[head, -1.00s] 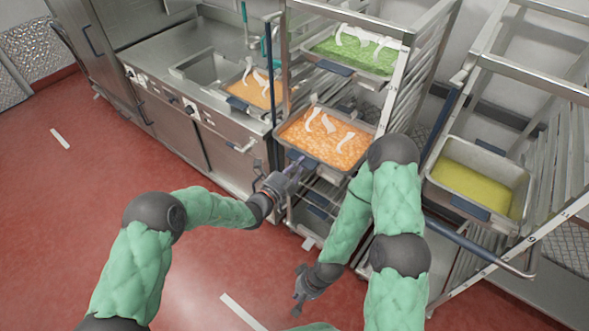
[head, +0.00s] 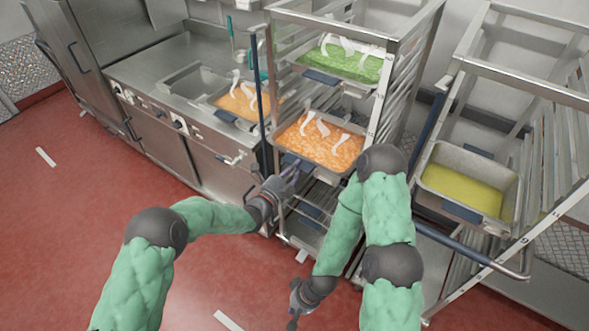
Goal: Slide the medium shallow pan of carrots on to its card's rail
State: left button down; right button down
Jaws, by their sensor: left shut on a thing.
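A shallow steel pan of orange carrots (head: 318,141) with white pieces on top sits in the rolling rack (head: 379,110), below a pan of green food (head: 345,63). My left gripper (head: 291,172) is shut at the front left edge of the carrot pan, on its dark blue front grip. The exact contact is small and partly hidden by the fingers. My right gripper (head: 293,317) hangs low and empty over the red floor, clear of the rack. Its finger opening is too small to tell. No rail card is readable, and the rails beside the pan are mostly hidden.
Another orange pan (head: 240,108) stands on the steel counter (head: 165,75) at left. A second rack (head: 530,120) at right holds a yellow pan (head: 462,190), with a blue-grey bar in front. Red floor (head: 90,200) is open at left.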

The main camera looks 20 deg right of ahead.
aim_at(313, 154)
pick_arm(q)
jog(key=shift+r+b+x, duration=0.15)
jog(key=shift+b+x, duration=1)
jog(key=shift+x, duration=1.55)
jog(key=shift+r+b+x, duration=0.15)
jog(key=shift+b+x, duration=1)
jog(key=shift+x, duration=1.55)
jog(key=shift+w+d+f, duration=0.15)
jog(key=shift+w+f, duration=0.1)
jog(key=c, duration=1.2)
grip_release()
jog(key=shift+s+f, duration=0.1)
jog(key=shift+f, duration=0.1)
